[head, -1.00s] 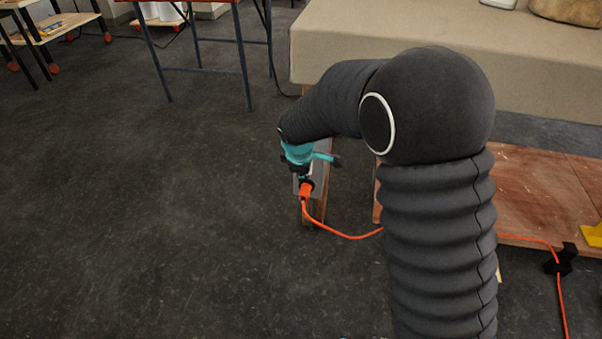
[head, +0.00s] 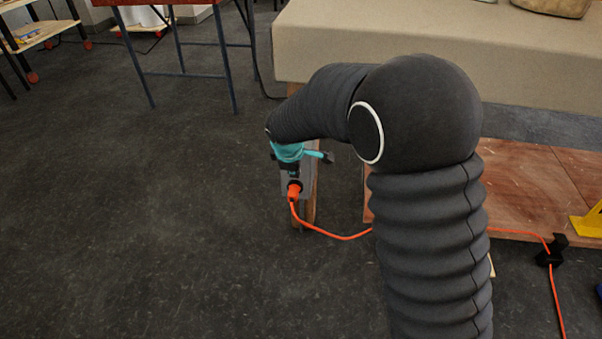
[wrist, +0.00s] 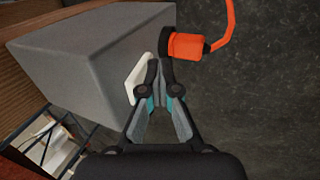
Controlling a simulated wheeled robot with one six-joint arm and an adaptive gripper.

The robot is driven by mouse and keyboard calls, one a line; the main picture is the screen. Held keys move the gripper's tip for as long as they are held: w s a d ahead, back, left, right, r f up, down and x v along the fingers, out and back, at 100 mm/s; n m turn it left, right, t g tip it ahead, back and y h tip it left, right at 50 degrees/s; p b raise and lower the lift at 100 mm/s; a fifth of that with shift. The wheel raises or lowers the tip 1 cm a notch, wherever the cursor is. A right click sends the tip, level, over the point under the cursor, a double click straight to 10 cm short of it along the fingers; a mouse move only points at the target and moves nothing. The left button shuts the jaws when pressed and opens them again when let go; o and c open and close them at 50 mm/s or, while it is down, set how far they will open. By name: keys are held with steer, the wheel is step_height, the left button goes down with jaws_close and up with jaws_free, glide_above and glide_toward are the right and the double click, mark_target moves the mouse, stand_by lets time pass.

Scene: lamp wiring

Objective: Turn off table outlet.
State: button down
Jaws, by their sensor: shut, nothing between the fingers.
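The table outlet is a grey box (wrist: 90,75) on a wooden table leg. An orange plug (wrist: 186,46) sits in a round black socket on its face, and its orange cord leads away. A white rocker or plate (wrist: 138,78) stands out from the same face, beside the plug. My gripper (wrist: 160,66) is shut and empty, its fingertips right at the white part, close to the socket. Whether they touch it I cannot tell. In the head view the grey box (head: 306,180) and the orange plug (head: 294,192) show below my gripper (head: 293,178), partly hidden by it.
The orange cord (head: 340,236) runs right, behind my arm, to a black clip (head: 551,250) near a wooden board (head: 530,185). A beige-topped table (head: 400,50) stands behind. The dark floor (head: 130,230) at left is clear.

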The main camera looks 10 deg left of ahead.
steer(key=shift+a+r, duration=0.15)
steer(key=shift+a, duration=0.05)
steer(key=shift+r+p, duration=0.7)
steer(key=shift+r, duration=0.15)
steer(key=shift+s, duration=0.1)
steer(key=shift+s, duration=0.3)
steer(key=s+v, duration=0.2)
steer(key=v, duration=0.9)
steer(key=shift+d, duration=0.15)
steer(key=shift+s, duration=0.15)
